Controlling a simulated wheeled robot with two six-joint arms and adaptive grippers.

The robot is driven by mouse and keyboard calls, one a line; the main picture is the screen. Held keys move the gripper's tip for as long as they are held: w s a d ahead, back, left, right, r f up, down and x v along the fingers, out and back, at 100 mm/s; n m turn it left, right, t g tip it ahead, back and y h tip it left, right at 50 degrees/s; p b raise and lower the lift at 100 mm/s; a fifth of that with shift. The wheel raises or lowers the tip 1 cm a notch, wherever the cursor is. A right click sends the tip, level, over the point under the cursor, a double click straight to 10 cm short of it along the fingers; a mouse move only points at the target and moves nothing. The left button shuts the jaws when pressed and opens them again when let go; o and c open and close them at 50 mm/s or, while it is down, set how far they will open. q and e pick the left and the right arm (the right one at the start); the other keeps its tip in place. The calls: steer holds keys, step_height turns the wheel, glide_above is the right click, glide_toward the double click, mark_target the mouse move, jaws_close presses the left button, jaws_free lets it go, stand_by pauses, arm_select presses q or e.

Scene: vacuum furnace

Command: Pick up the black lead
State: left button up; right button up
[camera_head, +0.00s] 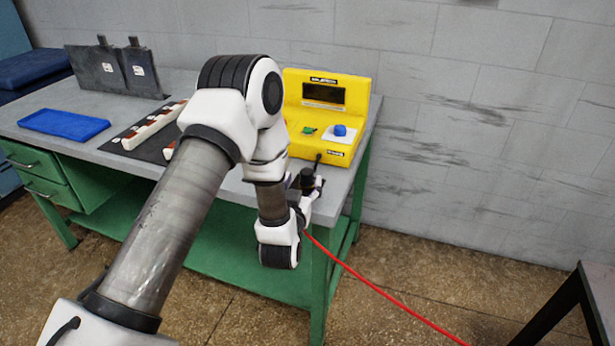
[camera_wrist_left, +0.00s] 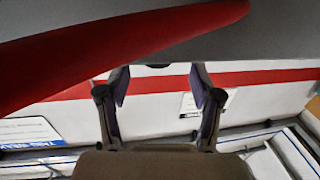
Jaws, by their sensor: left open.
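My left gripper (camera_head: 312,184) is by the right front corner of the grey workbench, in front of the yellow tester, partly hidden by my own wrist. In the left wrist view its two fingers (camera_wrist_left: 160,82) are apart with nothing clearly held between them. I cannot make out the black lead for certain. A small dark shape shows between the fingertips at the edge of a grey surface in the left wrist view; I cannot tell what it is. A red lead (camera_head: 385,290) runs from near my left gripper down to the lower right. My right gripper is out of view.
The yellow tester (camera_head: 360,88) stands at the right end of the workbench (camera_head: 90,142). A blue tray (camera_head: 63,124), a dark mat with white-and-brown bars and dark plates (camera_head: 100,72) are to the left. A dark-legged table (camera_head: 598,285) stands at lower right.

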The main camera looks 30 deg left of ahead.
mark_target(306, 175)
arm_select(q)
steer(key=x, duration=0.3)
steer(key=shift+w+d, duration=0.15)
steer(key=shift+w, duration=0.05)
jaws_close()
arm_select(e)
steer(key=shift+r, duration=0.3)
arm_select(q)
steer(key=shift+r, duration=0.15)
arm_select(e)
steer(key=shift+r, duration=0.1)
